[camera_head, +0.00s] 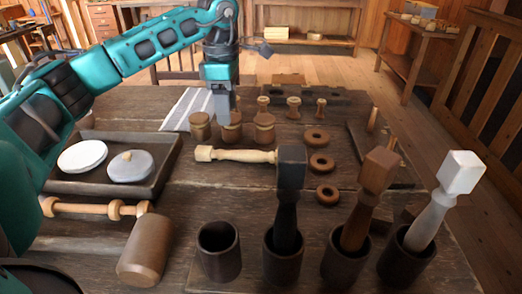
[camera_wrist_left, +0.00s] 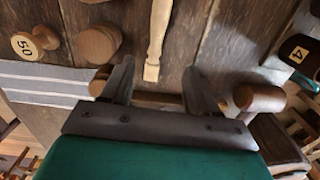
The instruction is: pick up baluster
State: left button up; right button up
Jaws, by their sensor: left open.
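A pale turned wooden baluster (camera_head: 237,155) lies crosswise on the dark table in the head view, its right end partly behind the black mallet. My left gripper (camera_head: 222,118) points down over the spools just beyond it, apart from the baluster. In the left wrist view a pale turned piece (camera_wrist_left: 158,35), apparently the baluster, ends in a square tip near the open fingers, with nothing gripped. My right gripper is not in view.
Several spools (camera_head: 263,130) stand beyond the baluster, with wooden rings (camera_head: 316,137) to its right. Mallets, including a black one (camera_head: 289,170), stand upright in dark cups in front. A tray (camera_head: 172,165) holding two round lidded pieces lies left, beside a spindle (camera_head: 82,208) and a brown cylinder (camera_head: 146,250).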

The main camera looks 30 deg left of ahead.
pick_arm(q)
jog(key=b, duration=0.2)
send_over(230, 151)
notch_tip(230, 151, down, 7)
jog(key=shift+a+r, duration=0.1)
jog(key=shift+a, duration=0.05)
jog(key=shift+f+b, duration=0.9)
jog(key=shift+f, duration=2.05)
jog(key=shift+c, duration=0.3)
grip_shut()
